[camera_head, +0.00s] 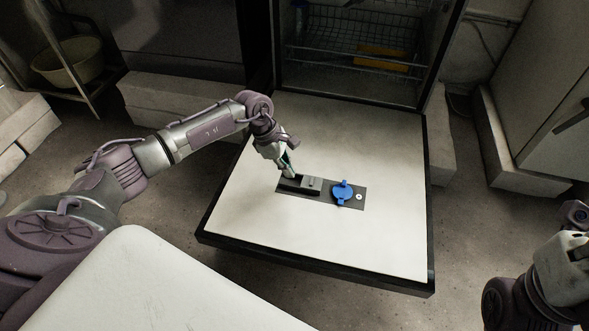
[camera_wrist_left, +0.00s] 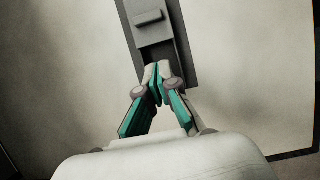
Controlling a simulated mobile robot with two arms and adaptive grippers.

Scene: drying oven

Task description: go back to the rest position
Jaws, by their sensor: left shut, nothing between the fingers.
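My left gripper (camera_head: 291,174) is shut and empty. Its fingertips are at the left end of a dark panel (camera_head: 328,200) on the flat white oven door (camera_head: 370,150). In the left wrist view the shut fingertips (camera_wrist_left: 157,68) lie over the near end of this panel (camera_wrist_left: 180,60), close to a grey raised block (camera_wrist_left: 150,22); I cannot tell whether they touch it. In the head view a blue knob (camera_head: 343,192) sits on the panel's right part. My right arm shows only partly at the lower right edge; its fingers are not in view.
The oven opening (camera_head: 350,60) with wire racks is behind the lowered door. A yellow item (camera_head: 381,58) lies on a rack inside. A white cabinet (camera_head: 545,110) stands at the right. A beige basin (camera_head: 68,62) is at the far left. The floor right of the door is free.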

